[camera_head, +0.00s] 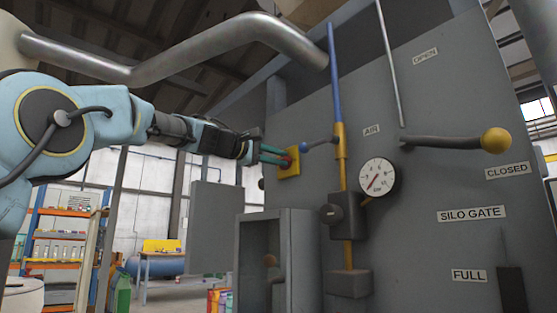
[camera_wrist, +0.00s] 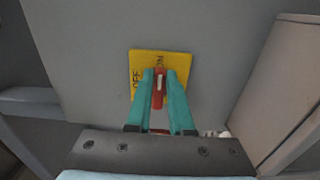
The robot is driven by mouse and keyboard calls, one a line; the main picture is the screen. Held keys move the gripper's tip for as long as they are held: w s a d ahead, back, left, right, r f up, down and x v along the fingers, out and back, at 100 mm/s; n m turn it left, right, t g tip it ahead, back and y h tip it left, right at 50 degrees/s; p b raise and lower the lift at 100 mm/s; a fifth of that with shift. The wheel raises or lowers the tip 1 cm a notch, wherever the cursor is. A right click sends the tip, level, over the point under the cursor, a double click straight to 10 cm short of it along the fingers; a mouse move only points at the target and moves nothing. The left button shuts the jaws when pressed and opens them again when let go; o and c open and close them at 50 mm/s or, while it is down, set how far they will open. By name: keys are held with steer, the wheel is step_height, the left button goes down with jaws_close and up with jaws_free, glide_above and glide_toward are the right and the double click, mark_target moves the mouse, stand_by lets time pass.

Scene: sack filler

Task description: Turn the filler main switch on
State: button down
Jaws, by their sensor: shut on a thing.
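The main switch is a red handle (camera_wrist: 158,93) with a white mark, on a yellow plate (camera_wrist: 179,62) fixed to the grey panel. In the head view my gripper (camera_head: 280,155) reaches from the left to the yellow plate (camera_head: 290,171); the handle is mostly covered there.
Right of the switch are a blue-ended lever (camera_head: 320,142) on a yellow and blue pipe, and a pressure gauge (camera_head: 378,177). A silo gate lever with a yellow knob (camera_head: 495,140) is farther right. An open grey box (camera_head: 290,262) stands below the switch.

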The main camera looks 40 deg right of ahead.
steer(key=shift+f, duration=0.1)
steer(key=c, duration=0.8)
jaws_free()
steer(key=a+b, duration=0.3)
steer(key=a, duration=0.7)
steer(key=shift+w+a+b, duration=0.3)
steer(key=shift+a+b, duration=0.05)
steer(key=shift+a, duration=0.05)
